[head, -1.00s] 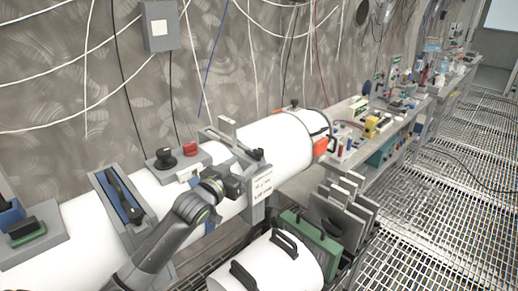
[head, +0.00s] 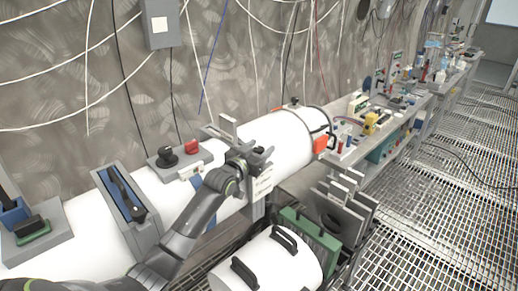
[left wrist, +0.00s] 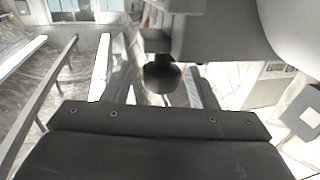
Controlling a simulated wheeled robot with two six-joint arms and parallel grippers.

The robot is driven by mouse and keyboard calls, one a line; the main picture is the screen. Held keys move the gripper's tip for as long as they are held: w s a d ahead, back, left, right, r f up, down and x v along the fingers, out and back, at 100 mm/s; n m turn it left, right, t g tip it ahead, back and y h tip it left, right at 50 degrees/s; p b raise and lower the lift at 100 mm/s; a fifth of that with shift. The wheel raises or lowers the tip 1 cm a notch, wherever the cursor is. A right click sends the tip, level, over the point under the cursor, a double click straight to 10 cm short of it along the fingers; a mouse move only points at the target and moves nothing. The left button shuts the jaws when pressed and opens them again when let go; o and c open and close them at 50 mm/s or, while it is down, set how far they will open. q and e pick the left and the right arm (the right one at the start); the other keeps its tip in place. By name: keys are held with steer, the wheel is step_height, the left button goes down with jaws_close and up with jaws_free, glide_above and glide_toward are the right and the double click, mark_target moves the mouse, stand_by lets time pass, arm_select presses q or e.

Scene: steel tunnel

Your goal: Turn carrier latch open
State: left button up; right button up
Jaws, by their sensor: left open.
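A grey carrier frame (head: 257,207) wraps the white tube (head: 285,133), with a pale label plate (head: 263,184) on its front. A grey upright with a crossbar (head: 222,134) stands at its top. My left gripper (head: 266,154) is open at the frame's upper front, just above the label plate. The latch itself is hard to make out behind the gripper. In the left wrist view a dark rounded knob (left wrist: 162,76) shows beyond my dark gripper body; I cannot tell whether it is the latch or whether I touch it. My right gripper is out of view.
A grey box with a black knob and red button (head: 192,148) sits on the tube, left of the gripper. A white cylinder with black handles (head: 265,265) and a green panel (head: 310,238) stand below. A cluttered bench (head: 385,128) runs back right; the grating floor (head: 440,220) is largely open.

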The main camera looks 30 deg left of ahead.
arm_select(q)
steer(key=c, duration=0.9)
steer(key=shift+c, duration=0.2)
